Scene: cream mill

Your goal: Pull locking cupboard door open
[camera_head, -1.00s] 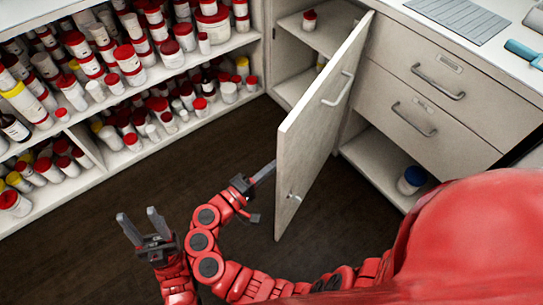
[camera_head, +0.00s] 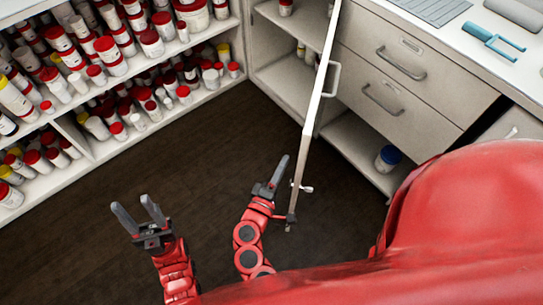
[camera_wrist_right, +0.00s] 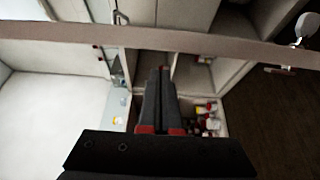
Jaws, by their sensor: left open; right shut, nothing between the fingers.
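The cupboard door (camera_head: 318,105) stands wide open, seen nearly edge-on in the head view, with its handle (camera_head: 334,80) on its right face and a small lock knob (camera_head: 306,188) near its lower end. My right gripper (camera_head: 278,172) is shut and empty, close to the left side of the door's lower end; I cannot tell if they touch. In the right wrist view its fingers (camera_wrist_right: 160,100) are together, and the door's edge (camera_wrist_right: 160,36) crosses in front. My left gripper (camera_head: 138,212) is open and empty above the floor, left of the right one.
Shelves (camera_head: 215,90) packed with red-capped containers stand at the left. The cupboard interior (camera_head: 285,75) shows several jars. Drawers (camera_head: 400,75) under a white counter (camera_head: 470,45) are to the right, with a blue-capped jar (camera_head: 388,158) below. Dark floor (camera_head: 190,150) is free.

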